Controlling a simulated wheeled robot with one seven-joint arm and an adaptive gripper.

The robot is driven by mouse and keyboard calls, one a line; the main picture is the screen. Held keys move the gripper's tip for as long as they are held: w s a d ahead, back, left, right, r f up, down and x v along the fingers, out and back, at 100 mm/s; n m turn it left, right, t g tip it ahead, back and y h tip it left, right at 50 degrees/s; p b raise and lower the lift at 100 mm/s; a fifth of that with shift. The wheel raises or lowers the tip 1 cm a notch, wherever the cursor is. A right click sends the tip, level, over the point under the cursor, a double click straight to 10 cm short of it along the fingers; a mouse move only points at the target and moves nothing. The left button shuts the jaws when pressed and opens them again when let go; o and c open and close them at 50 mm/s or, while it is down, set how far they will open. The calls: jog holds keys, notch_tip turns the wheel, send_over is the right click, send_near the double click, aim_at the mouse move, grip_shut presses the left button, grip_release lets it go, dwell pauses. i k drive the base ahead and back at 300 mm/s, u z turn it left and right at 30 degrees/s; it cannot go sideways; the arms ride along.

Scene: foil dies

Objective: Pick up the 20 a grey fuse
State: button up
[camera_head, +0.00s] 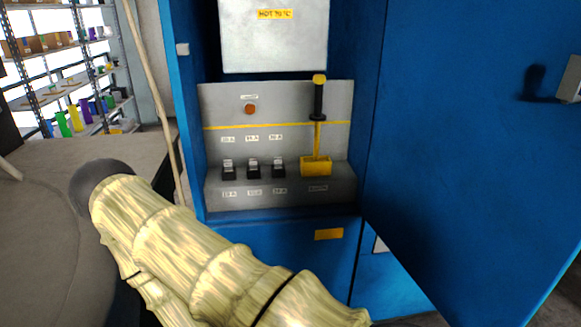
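Three small fuse blocks stand in a row on the grey ledge inside the blue cabinet: a left one (228,169), a middle one (253,168) and a right one (278,167). Each has a dark body and a paler grey upper part. Small white labels sit above and below them, too small to read surely, so I cannot tell which is the 20 A grey fuse. My arm, in a pale yellow sleeve, crosses the lower left foreground. My gripper is not in view.
A yellow lever with a black grip (318,100) rises right of the fuses from a yellow base (316,167). The blue cabinet door (470,150) stands open at the right. A "HOT 70 °C" panel (275,45) hangs above. Shelves (65,75) stand far left.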

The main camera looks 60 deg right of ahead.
aim_at(278, 161)
jog(key=k, duration=0.5)
jog(key=z, duration=1.2)
jog(key=i, duration=0.35)
